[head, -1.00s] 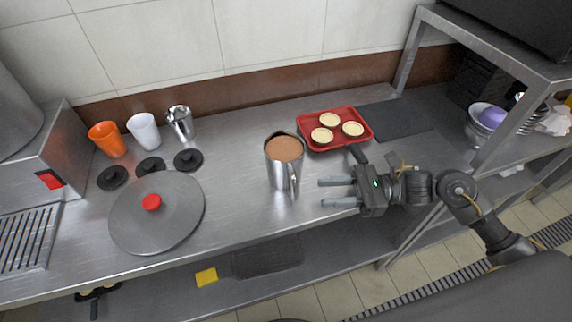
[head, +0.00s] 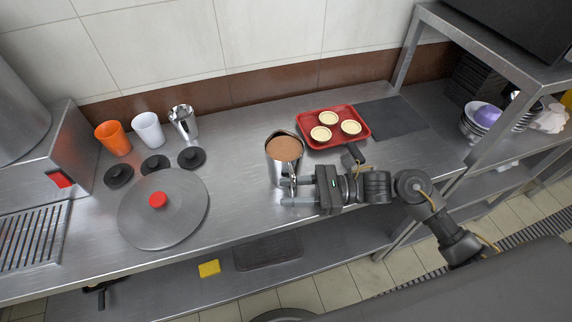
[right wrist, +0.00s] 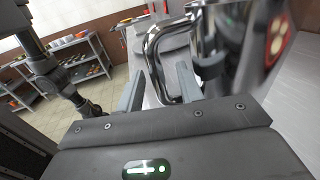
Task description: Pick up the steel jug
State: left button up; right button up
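The steel jug (head: 279,172) stands upright on the steel counter and is filled to near its rim with something brown. Its handle faces the front, towards my right gripper. My right gripper (head: 288,192) is open at the handle, with its fingers pointing left. In the right wrist view, the shiny handle (right wrist: 152,55) shows between and just beyond the two spread fingers (right wrist: 160,82), and the jug's body is at the upper right. Whether a finger touches the handle, I cannot tell. My left gripper is not in view.
A red tray (head: 343,140) with three tarts lies behind and right of the jug. A round lid (head: 180,215) with a red knob is at left. An orange cup (head: 113,138), a white cup (head: 148,130) and a small steel cup (head: 183,122) stand further back. A shelf post rises at right.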

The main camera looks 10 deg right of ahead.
grip_shut()
jog(key=shift+r, duration=0.1)
dwell(0.4)
